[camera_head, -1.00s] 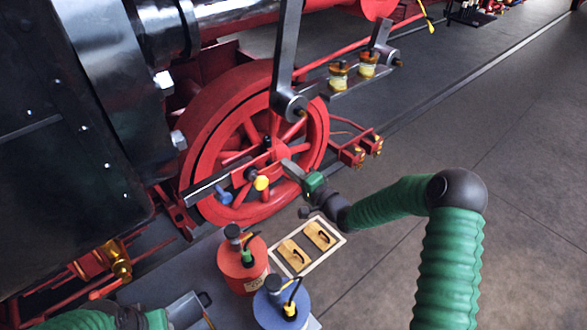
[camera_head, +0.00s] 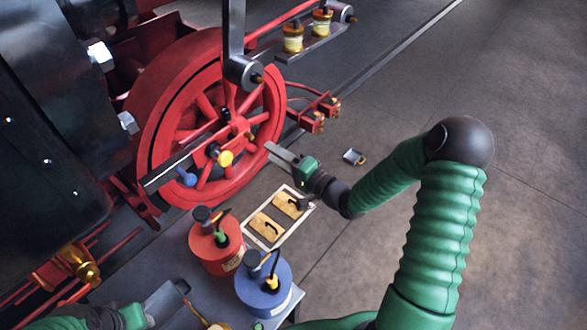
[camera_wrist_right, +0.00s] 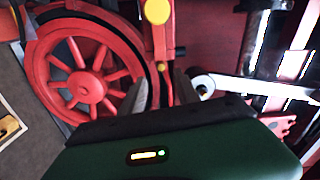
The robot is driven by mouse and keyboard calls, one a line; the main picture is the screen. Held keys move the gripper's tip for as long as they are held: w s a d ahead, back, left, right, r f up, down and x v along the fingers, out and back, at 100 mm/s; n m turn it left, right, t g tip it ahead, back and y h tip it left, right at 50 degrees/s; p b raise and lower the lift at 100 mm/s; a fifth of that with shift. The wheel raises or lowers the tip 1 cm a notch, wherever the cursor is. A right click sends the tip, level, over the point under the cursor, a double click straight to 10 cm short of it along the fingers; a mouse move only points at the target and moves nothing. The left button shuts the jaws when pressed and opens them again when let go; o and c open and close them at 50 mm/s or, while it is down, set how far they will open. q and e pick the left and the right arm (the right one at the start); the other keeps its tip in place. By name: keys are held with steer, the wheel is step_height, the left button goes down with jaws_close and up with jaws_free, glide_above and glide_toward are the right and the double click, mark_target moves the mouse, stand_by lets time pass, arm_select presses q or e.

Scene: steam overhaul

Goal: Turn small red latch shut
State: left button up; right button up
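My right gripper (camera_head: 280,155) is just right of the red spoked wheel (camera_head: 160,160) in the head view, its grey fingers pointing up-left. In the right wrist view its two fingers (camera_wrist_right: 162,92) stand apart with nothing gripped between them. A red bar (camera_wrist_right: 160,42) with a yellow knob (camera_wrist_right: 157,11) runs down behind the gap. In the head view the yellow knob (camera_head: 226,158) sits before the wheel, beside a blue knob (camera_head: 187,179). I cannot tell which red part is the small latch. My left gripper (camera_head: 132,316) is partly cut off at the bottom left; its fingers are unclear.
A red can (camera_head: 214,255) and a blue can (camera_head: 262,292) stand on the grey table below the wheel. A framed board (camera_head: 245,242) with two yellowish blocks lies beside them. A metal rod (camera_head: 233,40) hangs above the wheel. The floor at right is clear except a small grey item (camera_head: 353,157).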

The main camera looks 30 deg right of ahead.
steer(key=v, duration=0.8)
steer(key=shift+s+r, duration=0.1)
step_height(320, 180, down, 9)
steer(key=a+n+g+h, duration=0.1)
steer(key=n+g+h, duration=0.4)
steer(key=n+g, duration=0.2)
steer(key=s+a+n+g, duration=0.2)
steer(key=s+a+g, duration=0.1)
steer(key=s, duration=0.4)
steer(key=s+a+n+g+h, duration=0.1)
steer(key=s+a+n+g, duration=0.2)
steer(key=s, duration=0.5)
steer(key=shift+a+r+g+b, duration=0.3)
steer(key=shift+a+r+g, duration=0.1)
steer(key=shift+a+g, duration=0.35)
